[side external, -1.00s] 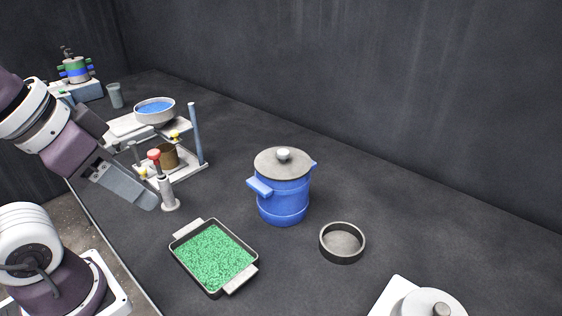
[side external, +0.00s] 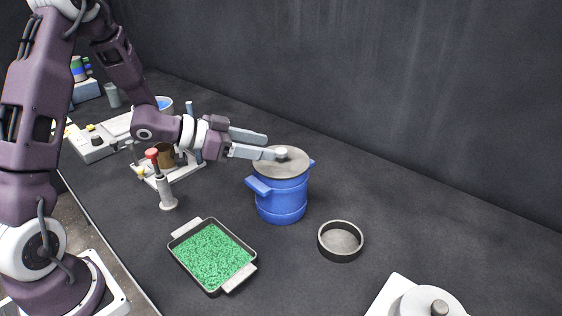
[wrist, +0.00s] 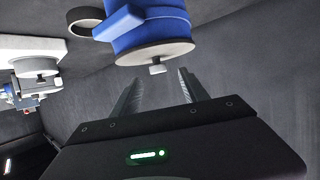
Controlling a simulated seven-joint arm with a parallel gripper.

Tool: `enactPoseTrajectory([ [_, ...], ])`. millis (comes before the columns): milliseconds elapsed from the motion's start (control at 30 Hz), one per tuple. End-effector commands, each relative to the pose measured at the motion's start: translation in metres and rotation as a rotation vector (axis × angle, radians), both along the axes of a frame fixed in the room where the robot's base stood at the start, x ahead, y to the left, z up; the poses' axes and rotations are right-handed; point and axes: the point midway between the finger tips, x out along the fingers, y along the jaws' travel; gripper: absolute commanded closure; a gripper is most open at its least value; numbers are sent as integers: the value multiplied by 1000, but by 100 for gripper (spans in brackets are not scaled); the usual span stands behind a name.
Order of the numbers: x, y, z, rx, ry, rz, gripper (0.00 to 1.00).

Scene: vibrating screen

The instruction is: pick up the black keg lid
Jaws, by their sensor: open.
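The knob appears between the fingers' lines, and I see no contact.
A black tray of green granules (side external: 249,270) lies in front of the keg. A round dark dish (side external: 340,256) stands at its right. A red-topped post (side external: 166,190) and the screen stand (side external: 190,172) are to the left. A white device (side external: 395,290) is at front right.

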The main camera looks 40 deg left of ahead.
Motion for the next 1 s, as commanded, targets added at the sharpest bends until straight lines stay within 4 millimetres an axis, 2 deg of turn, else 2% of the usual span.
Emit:
enactPoseTrajectory([
  [300, 40, -27, -22, 3, -1, -1, 48],
  [533, 42, -28, -23, 4, 0, 2, 48],
  [800, 42, -27, -23, 4, 0, 2, 100],
  [1000, 42, -27, -22, 4, -1, 2, 100],
])
